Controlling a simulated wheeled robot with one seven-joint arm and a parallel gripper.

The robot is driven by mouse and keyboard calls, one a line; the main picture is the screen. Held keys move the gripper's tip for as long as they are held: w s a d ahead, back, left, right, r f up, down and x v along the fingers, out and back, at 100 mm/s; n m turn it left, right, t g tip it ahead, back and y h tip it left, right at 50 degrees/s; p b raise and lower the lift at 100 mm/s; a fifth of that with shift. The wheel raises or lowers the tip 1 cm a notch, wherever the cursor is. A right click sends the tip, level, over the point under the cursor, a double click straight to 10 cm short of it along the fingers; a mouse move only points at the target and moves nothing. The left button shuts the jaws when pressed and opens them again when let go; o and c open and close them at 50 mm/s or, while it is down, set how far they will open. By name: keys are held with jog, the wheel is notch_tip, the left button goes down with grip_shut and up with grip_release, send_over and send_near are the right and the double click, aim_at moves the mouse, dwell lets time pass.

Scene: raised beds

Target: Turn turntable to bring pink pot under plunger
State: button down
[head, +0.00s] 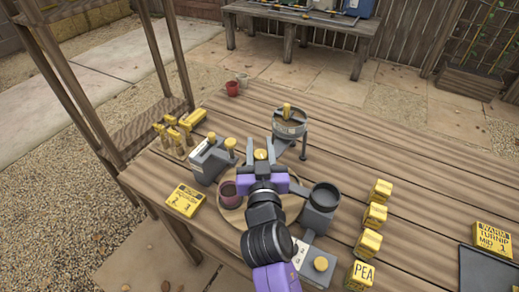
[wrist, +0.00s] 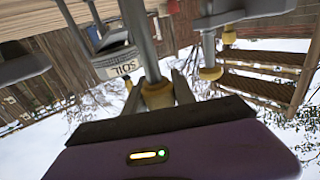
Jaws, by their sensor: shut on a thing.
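The turntable (head: 288,205) is a round wooden disc on the bench, partly hidden by my arm. The pink pot (head: 230,196), dull and dark inside, stands upright at its left side. My gripper (head: 261,155) is above the turntable's far side, shut on a yellow knob. In the wrist view the yellow knob (wrist: 157,95) sits on a grey shaft between the fingers. A grey unit with a yellow-topped rod (head: 230,144) stands left of the turntable. I cannot tell for sure which unit is the plunger.
A hopper (head: 289,127), labelled SOIL in the wrist view (wrist: 117,66), stands behind my gripper. A grey unit with a dark cup (head: 322,197) is at right. Yellow seed boxes (head: 374,216) stand further right. A red pot (head: 232,88) is at the back. The bench's back right is clear.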

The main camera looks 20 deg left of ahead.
jog(key=b, duration=0.2)
jog(key=shift+f+m+h+b, duration=0.3)
jog(key=shift+f+h, duration=0.05)
jog(key=shift+h, duration=0.05)
jog(key=b, duration=0.3)
jog(key=shift+m+t+h, duration=0.3)
jog(key=shift+t+h, duration=0.1)
jog(key=m+h+b, duration=0.2)
jog(key=h+b, duration=0.2)
jog(key=b, duration=0.1)
jog(key=d+m+h+b, duration=0.1)
jog(key=m+h+b, duration=0.2)
jog(key=b, duration=0.3)
jog(key=d+m+h+b, duration=0.1)
jog(key=m+h+b, duration=0.2)
jog(key=h+b, duration=0.2)
jog(key=shift+d+r, duration=0.1)
jog(key=shift+r, duration=0.2)
jog(key=shift+h, duration=0.3)
jog(key=c, duration=1)
grip_release()
jog(key=shift+c, duration=0.2)
